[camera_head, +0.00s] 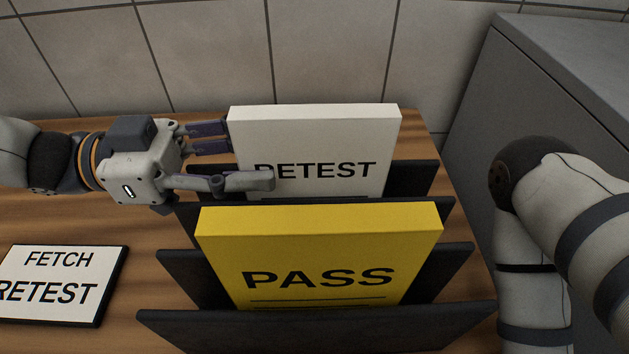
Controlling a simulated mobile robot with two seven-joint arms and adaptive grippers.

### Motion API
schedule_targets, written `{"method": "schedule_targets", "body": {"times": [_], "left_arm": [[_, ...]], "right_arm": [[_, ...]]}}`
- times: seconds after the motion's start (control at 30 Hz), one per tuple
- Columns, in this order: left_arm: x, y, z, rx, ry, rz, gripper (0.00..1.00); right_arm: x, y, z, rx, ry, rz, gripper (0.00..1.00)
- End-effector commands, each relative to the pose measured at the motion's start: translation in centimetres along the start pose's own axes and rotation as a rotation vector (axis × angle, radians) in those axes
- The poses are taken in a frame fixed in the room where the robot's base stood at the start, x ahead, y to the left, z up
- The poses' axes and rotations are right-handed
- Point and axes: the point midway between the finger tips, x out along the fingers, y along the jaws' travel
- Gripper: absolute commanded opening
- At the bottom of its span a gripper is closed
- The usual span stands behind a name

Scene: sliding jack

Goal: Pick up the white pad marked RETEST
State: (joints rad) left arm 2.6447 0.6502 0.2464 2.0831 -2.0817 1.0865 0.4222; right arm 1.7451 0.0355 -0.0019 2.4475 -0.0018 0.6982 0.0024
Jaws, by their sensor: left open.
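The white pad marked RETEST (320,140) stands upright in the rear slot of a dark rack (315,330). Its lower part is hidden by the rack and the yellow pad. My left gripper (245,158) comes in from the left at the pad's left edge and is open. One finger lies across the front of the pad, over the start of its lettering. The other finger is at the pad's left edge, towards the back. I cannot tell whether either finger touches it. My right arm shows at the right, but its gripper is out of view.
A yellow pad marked PASS (320,255) stands in the rack in front of the white one. A sign reading FETCH RETEST (62,285) lies on the wooden table (150,260) at the left. A grey cabinet (545,90) stands at the right, and a tiled wall is behind.

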Motion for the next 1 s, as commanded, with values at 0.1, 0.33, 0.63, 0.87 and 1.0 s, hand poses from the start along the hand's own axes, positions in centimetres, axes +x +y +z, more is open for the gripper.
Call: {"method": "schedule_targets", "body": {"times": [0.1,0.33,0.63,0.87,1.0], "left_arm": [[1.4,0.1,0.1,-0.003,0.001,0.001,0.42],[5.6,0.6,0.0,-0.002,0.0,0.002,0.42],[6.7,0.5,-0.1,0.001,-0.001,-0.001,0.42],[6.6,0.5,-0.1,0.001,0.0,-0.001,0.0],[6.6,0.5,-0.1,0.002,0.001,0.0,0.0]], "right_arm": [[0.1,0.0,0.0,0.0,-0.003,0.0,0.4],[0.2,0.0,0.0,0.0,-0.004,0.0,0.4],[0.3,0.0,0.0,0.0,-0.004,0.0,0.4],[0.2,0.0,0.0,0.0,-0.004,0.0,0.4],[0.2,0.0,0.0,0.0,-0.004,0.0,0.4]]}}
